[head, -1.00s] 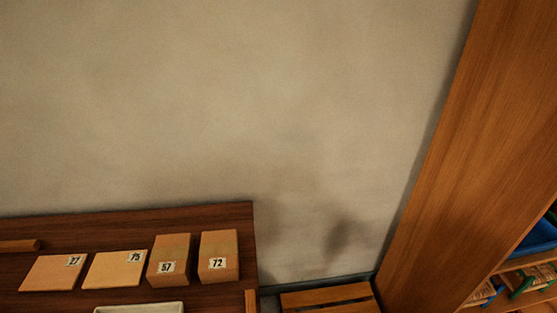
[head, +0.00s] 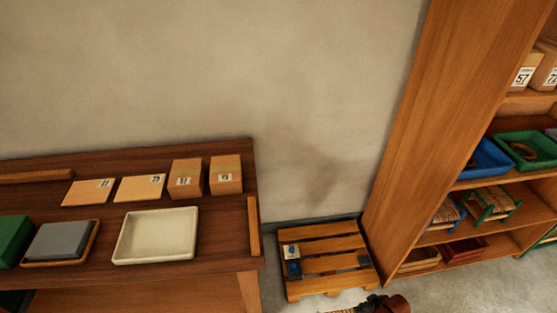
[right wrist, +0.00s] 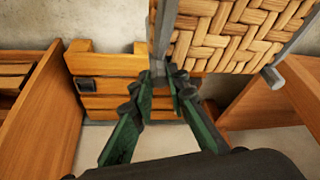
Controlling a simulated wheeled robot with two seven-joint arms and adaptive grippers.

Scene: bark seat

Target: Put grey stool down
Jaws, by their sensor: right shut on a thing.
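The grey stool (right wrist: 235,35) shows in the right wrist view, with a woven tan seat and grey legs. My right gripper (right wrist: 168,82), with green fingers, is shut on a grey bar or leg of the stool. The stool is held up in front of the wall, its seat face turned to the camera. The rest of the stool is cut off. My left gripper is not in view.
A low wooden pallet (head: 320,248) stands by the wall, with small dark corner blocks and a label. A shelf unit (head: 410,150) on the right holds trays and small woven stools (head: 492,203). A dark table (head: 215,240) on the left holds boxes and a cream tray (head: 157,235).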

